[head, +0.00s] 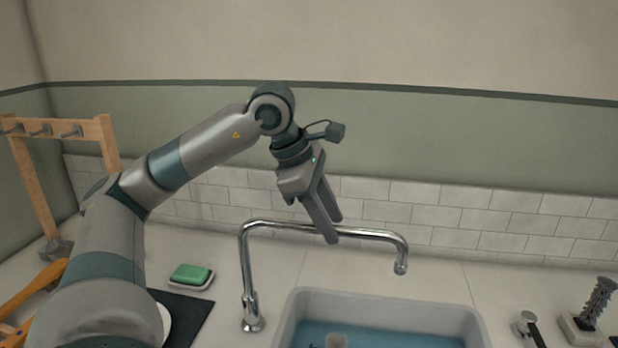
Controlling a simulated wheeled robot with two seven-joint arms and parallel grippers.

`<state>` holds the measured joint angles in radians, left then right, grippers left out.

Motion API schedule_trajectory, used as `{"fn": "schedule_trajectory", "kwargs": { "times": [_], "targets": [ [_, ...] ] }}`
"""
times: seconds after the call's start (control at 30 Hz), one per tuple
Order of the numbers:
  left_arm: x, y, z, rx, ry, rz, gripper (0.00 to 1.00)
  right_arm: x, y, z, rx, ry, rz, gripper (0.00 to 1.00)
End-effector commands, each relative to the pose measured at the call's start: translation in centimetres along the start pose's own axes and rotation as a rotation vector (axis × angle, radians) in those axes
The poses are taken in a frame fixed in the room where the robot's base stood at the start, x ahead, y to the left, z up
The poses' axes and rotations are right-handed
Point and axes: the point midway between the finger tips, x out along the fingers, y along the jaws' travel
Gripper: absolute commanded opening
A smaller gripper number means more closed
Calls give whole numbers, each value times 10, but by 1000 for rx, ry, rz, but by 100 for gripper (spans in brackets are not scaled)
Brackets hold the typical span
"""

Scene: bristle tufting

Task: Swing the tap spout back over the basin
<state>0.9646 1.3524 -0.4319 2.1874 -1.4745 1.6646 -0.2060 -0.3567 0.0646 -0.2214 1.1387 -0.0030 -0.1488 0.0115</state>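The chrome tap (247,275) stands on the counter left of the basin. Its spout (375,234) runs to the right, roughly parallel to the basin's back rim. The downturned outlet shows above the basin's back rim in the picture; it appears to hang over the basin, though depth is hard to judge. The basin (390,303) is pale grey with a blue inside, cut off by the lower edge. My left gripper (335,230) points down at the middle of the spout, its fingers slightly apart. The near fingertip overlaps the spout; contact is unclear. My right gripper is out of view.
A green soap bar on a white dish (192,277) and a dark mat (193,318) lie left of the tap. A wooden peg rack (103,135) stands far left. A dark ribbed object (596,303) stands far right. A tiled wall (400,205) closes the back.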

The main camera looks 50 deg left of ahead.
Motion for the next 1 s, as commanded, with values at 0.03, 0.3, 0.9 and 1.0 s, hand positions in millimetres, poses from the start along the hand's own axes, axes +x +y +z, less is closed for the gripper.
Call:
{"fn": "schedule_trajectory", "kwargs": {
  "times": [0.03, 0.3, 0.9, 1.0],
  "targets": [
    [-4, 0, 0, 0, -1, 2, 36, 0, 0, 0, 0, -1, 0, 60],
    [-43, 1, 1, 1, -3, 4, 36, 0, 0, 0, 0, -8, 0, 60],
    [-154, 0, 1, 2, -2, 3, 36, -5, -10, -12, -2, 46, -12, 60],
    [-162, -1, 1, 2, -1, 1, 36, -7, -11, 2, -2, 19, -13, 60]
  ]
}}
